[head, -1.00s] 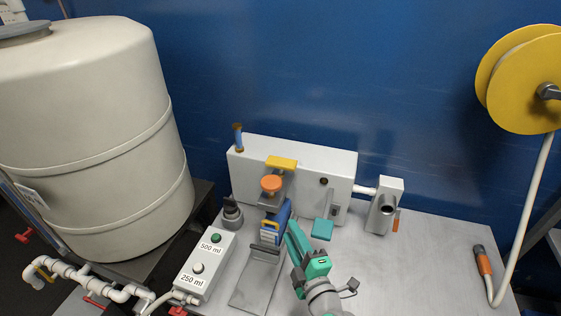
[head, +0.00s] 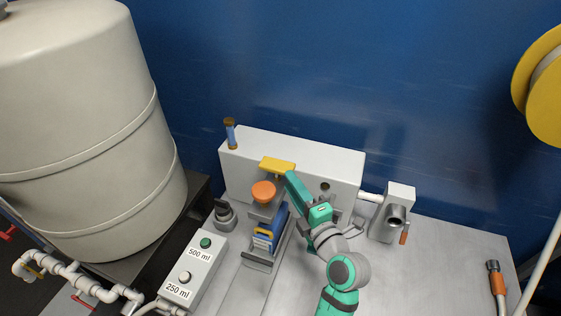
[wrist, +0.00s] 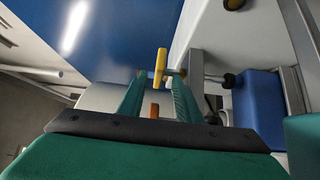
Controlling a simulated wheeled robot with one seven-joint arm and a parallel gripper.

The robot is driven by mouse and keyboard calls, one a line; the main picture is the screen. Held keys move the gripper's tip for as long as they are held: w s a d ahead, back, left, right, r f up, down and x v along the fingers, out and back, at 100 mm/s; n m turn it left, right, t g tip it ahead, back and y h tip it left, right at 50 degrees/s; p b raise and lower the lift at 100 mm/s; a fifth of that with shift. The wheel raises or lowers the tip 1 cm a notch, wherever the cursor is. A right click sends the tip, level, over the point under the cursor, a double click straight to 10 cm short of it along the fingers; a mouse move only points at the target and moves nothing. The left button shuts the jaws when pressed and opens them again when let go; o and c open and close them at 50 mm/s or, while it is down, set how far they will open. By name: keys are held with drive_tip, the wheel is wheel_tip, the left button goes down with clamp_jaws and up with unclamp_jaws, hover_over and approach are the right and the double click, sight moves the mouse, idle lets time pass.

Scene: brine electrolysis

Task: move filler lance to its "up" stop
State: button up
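The filler lance appears to be the upright assembly with a yellow bar handle (head: 277,165) at the front of the white box. An orange round knob (head: 263,191) sits just below the bar. My gripper (head: 290,175) is at the right end of the yellow bar, its teal fingers reaching up to it. In the wrist view the yellow bar (wrist: 160,66) shows between the two fingertips (wrist: 159,76), with gaps visible at both sides. The fingers look open. Whether they touch the bar I cannot tell. The lance's lower part is hidden in the head view.
A blue block with a yellow clip (head: 277,228) stands below the lance, close left of my arm. The white box (head: 335,170) is behind. The right tabletop is largely clear.

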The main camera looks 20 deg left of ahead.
sight(273, 159)
drive_tip(key=x, duration=0.7)
drive_tip(key=shift+a, duration=0.55)
drive_tip(key=shift+w+a, duration=0.25)
drive_tip(key=shift+w, duration=0.15)
clamp_jaws()
